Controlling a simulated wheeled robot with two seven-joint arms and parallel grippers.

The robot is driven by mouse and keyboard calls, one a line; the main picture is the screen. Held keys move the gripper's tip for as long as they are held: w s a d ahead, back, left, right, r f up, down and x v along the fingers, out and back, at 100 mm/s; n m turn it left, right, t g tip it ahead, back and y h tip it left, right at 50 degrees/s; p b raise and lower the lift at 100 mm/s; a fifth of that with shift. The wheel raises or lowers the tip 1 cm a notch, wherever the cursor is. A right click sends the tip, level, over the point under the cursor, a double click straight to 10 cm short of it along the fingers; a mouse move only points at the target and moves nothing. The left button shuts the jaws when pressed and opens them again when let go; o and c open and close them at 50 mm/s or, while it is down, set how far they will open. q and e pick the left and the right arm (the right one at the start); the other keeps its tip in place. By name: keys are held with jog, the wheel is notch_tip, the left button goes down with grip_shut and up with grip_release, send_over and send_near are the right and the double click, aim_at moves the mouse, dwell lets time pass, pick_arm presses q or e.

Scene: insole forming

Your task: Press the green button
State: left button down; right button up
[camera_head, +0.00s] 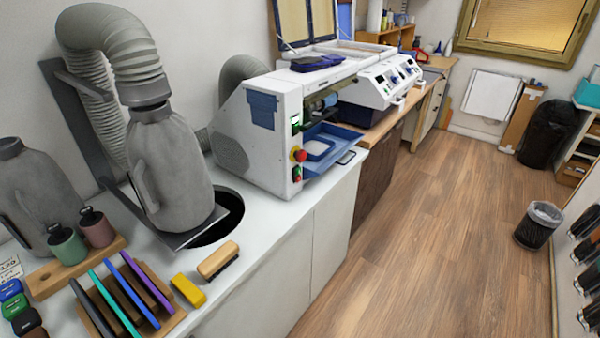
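A white machine (275,93) with a blue vent panel stands on the white counter. On its front edge is a small green button (297,171), below a red knob on a yellow base (299,155). A small red spot (298,179) shows just under the green button. A green-lit display (295,121) sits higher on the same edge. A blue tray (330,146) juts out of the machine's open front, to the right of the buttons. Neither of my grippers is in view.
Grey bottle-shaped container (170,170) with a ribbed hose (112,45) stands left of the machine, beside a dark round hole (222,218) in the counter. A brush (218,260), yellow block (188,290) and wooden rack (165,318) lie nearer. The wooden floor (430,250) is clear.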

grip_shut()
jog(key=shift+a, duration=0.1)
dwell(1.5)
